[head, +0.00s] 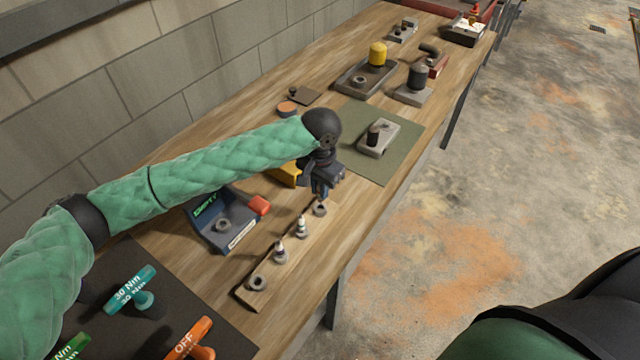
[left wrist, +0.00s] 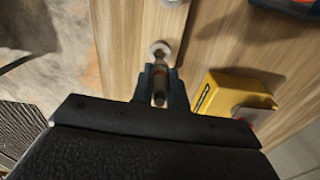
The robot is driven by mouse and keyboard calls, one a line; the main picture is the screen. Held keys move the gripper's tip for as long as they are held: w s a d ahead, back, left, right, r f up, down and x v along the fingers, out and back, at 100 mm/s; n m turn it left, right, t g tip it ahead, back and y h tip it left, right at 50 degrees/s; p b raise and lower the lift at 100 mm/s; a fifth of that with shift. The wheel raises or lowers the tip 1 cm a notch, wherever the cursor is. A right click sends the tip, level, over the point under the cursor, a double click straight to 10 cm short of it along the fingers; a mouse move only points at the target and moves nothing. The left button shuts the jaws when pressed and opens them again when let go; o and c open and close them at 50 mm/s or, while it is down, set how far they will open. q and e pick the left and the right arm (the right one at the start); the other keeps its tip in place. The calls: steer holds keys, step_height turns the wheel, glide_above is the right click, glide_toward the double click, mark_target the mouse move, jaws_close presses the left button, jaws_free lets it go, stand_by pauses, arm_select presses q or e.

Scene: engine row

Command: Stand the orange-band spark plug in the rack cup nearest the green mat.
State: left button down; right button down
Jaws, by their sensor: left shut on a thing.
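A wooden rack (head: 268,273) lies along the bench with cups in a row. The cup nearest the green mat (head: 320,209) is just below my left gripper (head: 322,193); a pale round cup also shows ahead of the fingers in the left wrist view (left wrist: 160,49). Two other plugs stand in the middle cups, one (head: 302,226) with a green band. The green mat (head: 400,152) lies beyond the gripper.
The cup at the near end (head: 257,283) is empty. A blue tray (head: 228,225) with a red-orange part stands left of the rack. A yellow box (left wrist: 238,92) is close beside the gripper. A grey block (head: 378,140) sits on the mat. Torque-tool handles (head: 133,288) lie in front.

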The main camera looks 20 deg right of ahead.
arm_select(q)
steer(key=shift+f, duration=1.05)
steer(key=shift+f+b, duration=0.3)
steer(key=shift+f, duration=0.65)
steer(key=c, duration=1.6)
jaws_free()
steer(key=o, duration=0.3)
steer(key=shift+r, duration=0.15)
steer(key=shift+r+b, duration=0.7)
steer(key=shift+r, duration=0.15)
step_height(320, 180, up, 5)
steer(key=shift+f+b, duration=0.15)
steer(key=shift+b, duration=0.75)
steer(key=shift+r, duration=0.65)
arm_select(e)
steer(key=w+a+r, duration=0.1)
steer(key=w, duration=0.8)
steer(key=shift+a+r+t, duration=0.15)
steer(key=shift+a+t, duration=0.15)
steer(key=shift+a, duration=0.05)
